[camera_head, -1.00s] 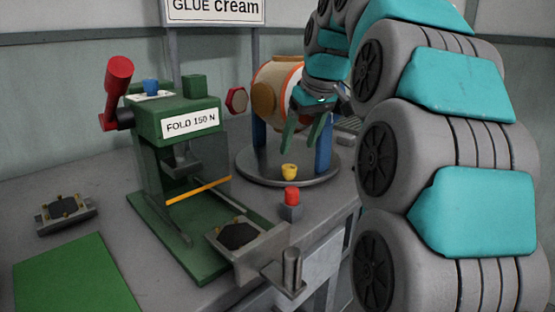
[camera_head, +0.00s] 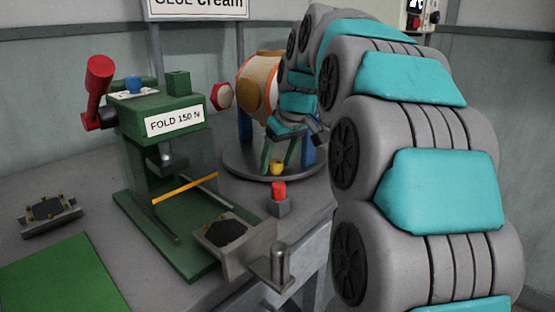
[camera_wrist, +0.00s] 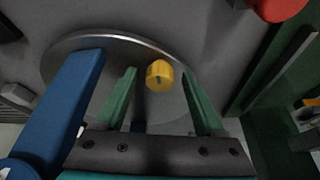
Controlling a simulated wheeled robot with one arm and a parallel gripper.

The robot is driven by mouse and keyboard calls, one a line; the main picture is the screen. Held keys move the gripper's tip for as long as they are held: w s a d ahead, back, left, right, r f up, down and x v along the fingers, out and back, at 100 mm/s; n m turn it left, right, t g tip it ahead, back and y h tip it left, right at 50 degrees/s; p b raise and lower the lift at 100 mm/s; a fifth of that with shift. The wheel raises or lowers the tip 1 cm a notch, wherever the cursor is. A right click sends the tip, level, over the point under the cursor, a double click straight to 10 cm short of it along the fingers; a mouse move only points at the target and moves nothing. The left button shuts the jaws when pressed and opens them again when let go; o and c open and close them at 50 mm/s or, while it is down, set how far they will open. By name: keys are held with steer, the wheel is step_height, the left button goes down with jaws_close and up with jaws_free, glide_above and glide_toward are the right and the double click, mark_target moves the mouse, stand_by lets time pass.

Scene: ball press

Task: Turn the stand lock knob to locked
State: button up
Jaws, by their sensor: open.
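The stand lock knob is a small yellow knob (camera_head: 277,168) on the front of the round grey stand base (camera_head: 238,171). In the wrist view the yellow knob (camera_wrist: 159,75) shows a short dark mark on its face. My gripper (camera_head: 277,172) is open, its two green fingers pointing down at the knob. In the wrist view my gripper (camera_wrist: 160,73) has the knob between its fingertips, with a gap on each side. I cannot tell whether the tips are level with the knob or still above it. No lock label is readable.
Blue posts (camera_head: 308,145) hold an orange and cream drum (camera_head: 258,82) over the base. A red button (camera_head: 279,190) on a grey block is just in front. The green press (camera_head: 160,125) marked FOLD 150 N stands left, with a grey tray (camera_head: 235,245) and metal post (camera_head: 280,265) before it.

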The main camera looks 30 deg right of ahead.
jaws_close()
stand_by(0.5)
steer(key=m+h, duration=0.1)
steer(key=m, duration=0.3)
steer(key=shift+a+m+h, duration=0.15)
steer(key=shift+m+h, duration=0.15)
steer(key=shift+h, duration=0.1)
steer(key=m, duration=0.2)
steer(key=m+h, duration=0.1)
steer(key=m, duration=0.1)
steer(key=shift+w+a+g+h, duration=0.1)
steer(key=shift+g+h, duration=0.2)
steer(key=shift+g, duration=0.1)
steer(key=m+g+h, duration=0.1)
steer(key=m, duration=0.4)
steer(key=shift+w+a, duration=0.1)
steer(key=shift+w, duration=0.05)
steer(key=shift+m+g+h, duration=0.3)
steer(key=shift+m+g, duration=0.7)
steer(key=shift+m, duration=1.1)
